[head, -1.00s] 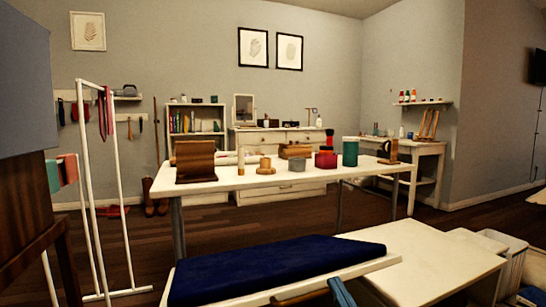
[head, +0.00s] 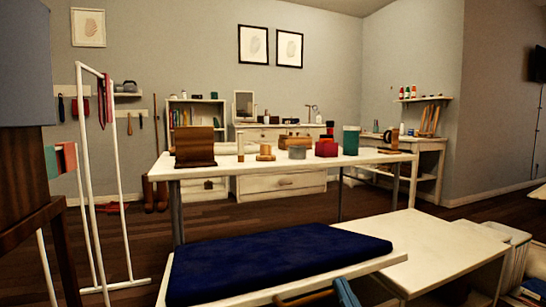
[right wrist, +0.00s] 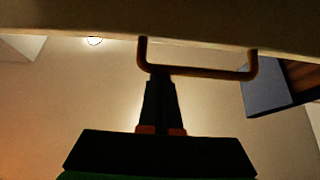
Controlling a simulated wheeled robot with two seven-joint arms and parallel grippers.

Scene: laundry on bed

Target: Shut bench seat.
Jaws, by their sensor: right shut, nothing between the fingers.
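The bench seat carries a dark blue cushion (head: 280,258) on a pale board in the head view's lower middle. Its front edge looks slightly raised. A brown bar handle (head: 305,297) is on its front. In the right wrist view the seat board (right wrist: 200,20) spans the top, and the handle (right wrist: 200,71) hangs below it. My right gripper (right wrist: 160,76) is shut and empty, with its fingertips at the handle's left end. I cannot tell whether they touch it. In the head view, part of it shows beside the handle. My left gripper is out of view.
A white low surface (head: 430,250) is right of the seat, with bins (head: 500,232) beyond. A white table (head: 230,168) with several boxes and jars stands behind. A white rack (head: 105,180) and a brown stand (head: 30,180) are at left.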

